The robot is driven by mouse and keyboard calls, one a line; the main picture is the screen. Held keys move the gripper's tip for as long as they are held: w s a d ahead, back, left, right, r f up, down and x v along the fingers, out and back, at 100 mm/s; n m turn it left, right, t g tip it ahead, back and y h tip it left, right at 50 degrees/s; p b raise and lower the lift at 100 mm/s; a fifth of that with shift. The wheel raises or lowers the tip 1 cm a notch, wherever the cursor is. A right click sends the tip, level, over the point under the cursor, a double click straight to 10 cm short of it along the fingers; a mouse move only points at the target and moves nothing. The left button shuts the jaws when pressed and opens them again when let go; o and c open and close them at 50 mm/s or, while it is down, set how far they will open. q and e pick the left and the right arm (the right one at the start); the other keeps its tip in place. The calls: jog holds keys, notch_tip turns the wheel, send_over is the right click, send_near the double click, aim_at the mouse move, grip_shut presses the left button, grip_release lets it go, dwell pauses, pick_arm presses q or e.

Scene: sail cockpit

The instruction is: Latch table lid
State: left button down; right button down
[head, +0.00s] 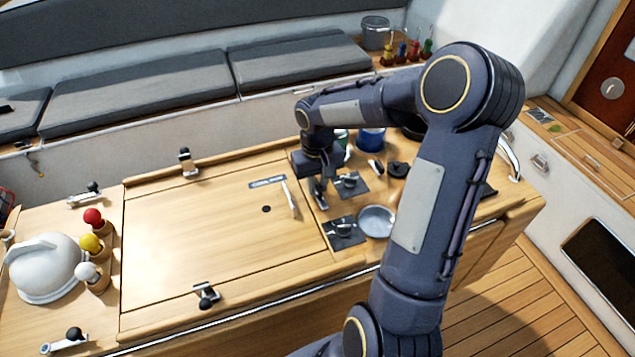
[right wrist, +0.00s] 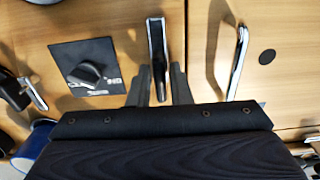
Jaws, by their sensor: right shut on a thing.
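The wooden table lid (head: 190,245) lies flat and carries a label, a small dark hole and a metal pull handle (head: 289,198). The handle also shows in the right wrist view (right wrist: 238,62). My right gripper (head: 320,200) is just right of the lid's right edge, pointing down. In the right wrist view its fingers (right wrist: 160,85) are on either side of a dark, metal-edged lever (right wrist: 156,50) and shut on it. Black-knobbed latches stand at the lid's back edge (head: 187,161) and front edge (head: 207,295). My left gripper is out of view.
Black plates with knobs (head: 343,233) and a round metal dish (head: 377,221) are right of my gripper. A blue mug (head: 371,140) stands behind. The lid top is clear.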

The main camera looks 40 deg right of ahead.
jog(key=m+b, duration=0.2)
jog(key=m, duration=0.1)
jog(key=shift+f, duration=0.1)
jog(key=m+b, duration=0.2)
jog(key=m, duration=1.3)
dwell(0.6)
jog(key=c, duration=1.4)
grip_release()
jog(key=shift+c, duration=0.2)
